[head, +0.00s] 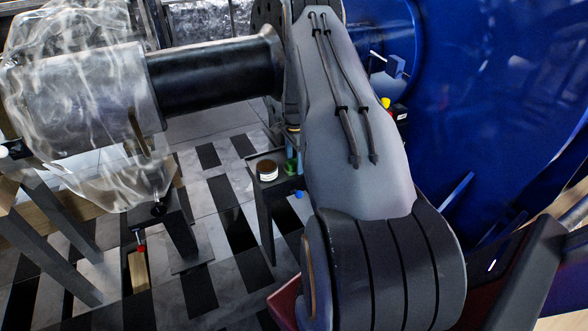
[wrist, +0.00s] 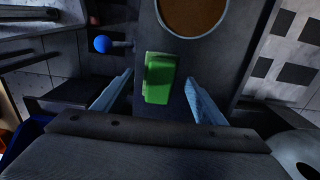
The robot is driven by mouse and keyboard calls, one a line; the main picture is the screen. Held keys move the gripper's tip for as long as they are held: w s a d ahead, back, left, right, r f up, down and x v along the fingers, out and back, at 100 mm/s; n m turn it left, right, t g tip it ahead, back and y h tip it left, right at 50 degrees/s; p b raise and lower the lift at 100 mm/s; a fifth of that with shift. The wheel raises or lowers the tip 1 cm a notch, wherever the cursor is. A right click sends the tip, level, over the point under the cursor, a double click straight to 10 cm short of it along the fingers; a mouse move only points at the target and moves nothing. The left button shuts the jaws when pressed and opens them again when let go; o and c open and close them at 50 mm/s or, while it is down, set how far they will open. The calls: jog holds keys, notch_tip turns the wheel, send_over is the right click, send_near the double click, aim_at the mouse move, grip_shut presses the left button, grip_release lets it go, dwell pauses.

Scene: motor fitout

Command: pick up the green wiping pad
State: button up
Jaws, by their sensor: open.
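The green wiping pad (wrist: 159,78) lies on a dark narrow stand top (wrist: 212,62) in the wrist view. My gripper (wrist: 160,95) is open, with one pale blue finger on each side of the pad in the picture. I see gaps between the pad and both fingers. How high the fingers are above the stand I cannot tell.
A round tin with brown contents (wrist: 193,14) stands close beyond the pad; it also shows in the head view (head: 267,171). A blue ball-ended item (wrist: 103,44) is to the left. A large blue housing (head: 490,90) fills the right, and a wrapped shaft (head: 85,95) the left.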

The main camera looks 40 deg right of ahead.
jog(key=shift+f, duration=0.6)
jog(key=shift+c, duration=0.5)
jog(key=c, duration=1)
jog(key=shift+c, duration=0.4)
jog(key=shift+r, duration=0.15)
jog(key=shift+r+b, duration=0.35)
jog(key=shift+r, duration=0.1)
jog(key=shift+s+r, duration=0.2)
jog(key=shift+r, duration=0.05)
jog(key=s+a+b, duration=0.2)
jog(key=s+a, duration=0.2)
jog(key=s, duration=1.3)
